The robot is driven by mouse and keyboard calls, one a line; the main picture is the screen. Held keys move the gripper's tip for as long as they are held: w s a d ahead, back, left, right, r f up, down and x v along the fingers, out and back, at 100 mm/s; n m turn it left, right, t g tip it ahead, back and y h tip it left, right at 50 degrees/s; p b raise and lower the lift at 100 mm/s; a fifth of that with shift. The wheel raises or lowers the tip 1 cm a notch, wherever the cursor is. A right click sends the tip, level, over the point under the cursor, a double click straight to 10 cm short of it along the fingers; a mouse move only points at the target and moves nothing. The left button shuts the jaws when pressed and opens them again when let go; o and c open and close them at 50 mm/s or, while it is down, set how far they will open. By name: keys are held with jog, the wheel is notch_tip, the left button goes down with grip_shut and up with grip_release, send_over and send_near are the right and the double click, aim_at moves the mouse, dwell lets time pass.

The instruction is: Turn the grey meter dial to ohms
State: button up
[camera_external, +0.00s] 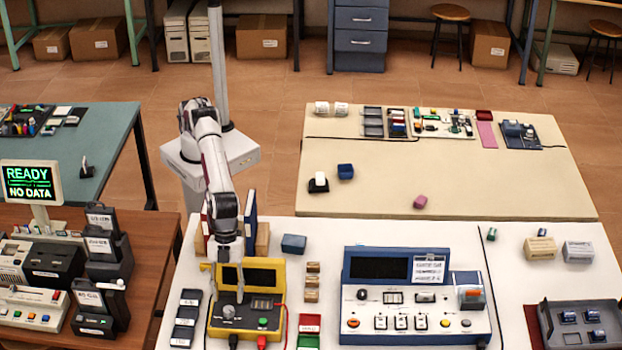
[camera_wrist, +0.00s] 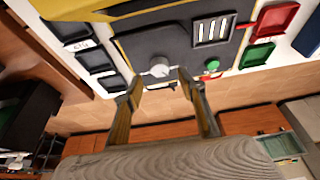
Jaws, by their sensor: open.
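The yellow meter (camera_external: 277,296) stands on the white table at the front, with a dark panel and a dark screen. Its grey dial (camera_external: 228,311) is at the panel's left; it also shows in the wrist view (camera_wrist: 159,68). My gripper (camera_external: 224,282) is above the meter's left side, near the dial. In the wrist view my gripper (camera_wrist: 160,79) has its fingers spread and empty, with the dial between or just beyond the fingertips. Contact with the dial cannot be told. The dial's marks are too small to read.
A green button (camera_wrist: 212,65) sits on the panel right of the dial. Black and red plugs with cables are at the meter's front. Dark trays (camera_external: 186,315) stand left, red and green trays (camera_external: 309,323) right. A blue console (camera_external: 420,265) is further right.

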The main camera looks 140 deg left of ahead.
aim_at(228, 309)
jog(key=shift+x, duration=2.15)
jog(key=c, duration=1.1)
